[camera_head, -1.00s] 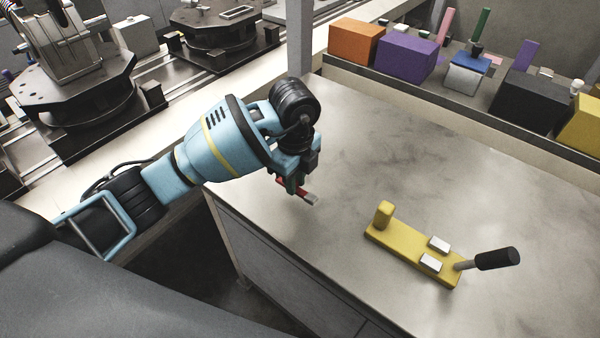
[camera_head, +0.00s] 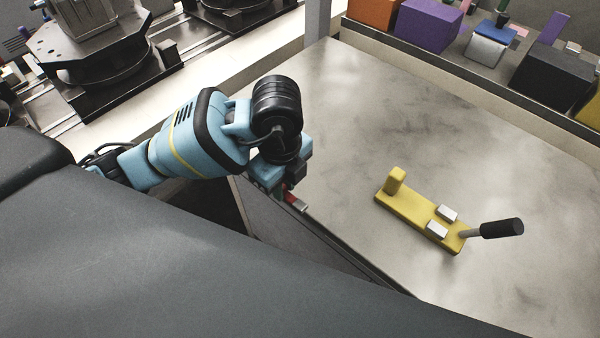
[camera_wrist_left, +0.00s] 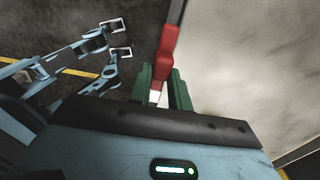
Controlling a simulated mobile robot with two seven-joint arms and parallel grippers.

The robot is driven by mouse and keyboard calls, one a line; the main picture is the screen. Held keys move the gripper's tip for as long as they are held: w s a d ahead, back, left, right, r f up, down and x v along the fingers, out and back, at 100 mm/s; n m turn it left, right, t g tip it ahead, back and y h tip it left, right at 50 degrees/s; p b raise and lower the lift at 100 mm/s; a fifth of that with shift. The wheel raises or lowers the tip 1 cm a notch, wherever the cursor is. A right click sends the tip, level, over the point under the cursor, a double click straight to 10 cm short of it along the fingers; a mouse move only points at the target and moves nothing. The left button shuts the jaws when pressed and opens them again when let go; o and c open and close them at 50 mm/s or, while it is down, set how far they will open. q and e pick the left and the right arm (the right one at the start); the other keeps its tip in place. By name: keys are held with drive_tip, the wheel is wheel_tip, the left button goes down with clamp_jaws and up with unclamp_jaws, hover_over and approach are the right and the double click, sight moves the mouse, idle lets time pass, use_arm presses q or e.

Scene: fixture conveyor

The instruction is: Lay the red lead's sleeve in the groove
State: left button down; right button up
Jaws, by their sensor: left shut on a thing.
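My left gripper (camera_head: 284,190) is shut on the red lead's sleeve (camera_head: 292,198), at the counter's left edge. A pale tip shows at the sleeve's end in the head view. The yellow fixture (camera_head: 412,208) lies on the counter, right of my gripper and apart from it. It has an upright yellow post, two silver blocks (camera_head: 437,229) and a lever with a black handle (camera_head: 502,228). The groove itself is not clear.
The grey counter (camera_head: 340,120) is clear between my gripper and the fixture. Behind it a shelf holds a purple box (camera_head: 430,22), a black box (camera_head: 552,78) and others. A conveyor with dark round fixtures (camera_head: 95,55) runs at the upper left.

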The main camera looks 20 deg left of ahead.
use_arm(q)
drive_tip(key=m, duration=0.4)
drive_tip(key=r+m, duration=0.1)
drive_tip(key=m, duration=0.1)
drive_tip(key=shift+w+a+r, duration=0.1)
drive_tip(key=shift+w+a, duration=0.2)
drive_tip(key=shift+w, duration=0.1)
drive_tip(key=m, duration=0.4)
drive_tip(key=r+m, duration=0.1)
drive_tip(key=m, duration=0.1)
drive_tip(key=shift+w+a, duration=0.2)
drive_tip(key=shift+a, duration=0.05)
drive_tip(key=m, duration=0.5)
drive_tip(key=shift+w+a+r+m, duration=0.25)
drive_tip(key=shift+a+r+m, duration=0.05)
drive_tip(key=shift+r, duration=0.1)
use_arm(e)
drive_tip(key=shift+a, duration=0.1)
drive_tip(key=c, duration=0.4)
use_arm(q)
drive_tip(key=w+a+r+m, duration=0.1)
drive_tip(key=r+m, duration=0.2)
drive_tip(key=m, duration=1.3)
drive_tip(key=a+r+m, duration=0.2)
drive_tip(key=m, duration=1.4)
drive_tip(key=shift+w+a+r, duration=0.15)
drive_tip(key=shift+w+r, duration=0.2)
drive_tip(key=shift+r, duration=0.05)
use_arm(e)
drive_tip(key=shift+c, duration=0.2)
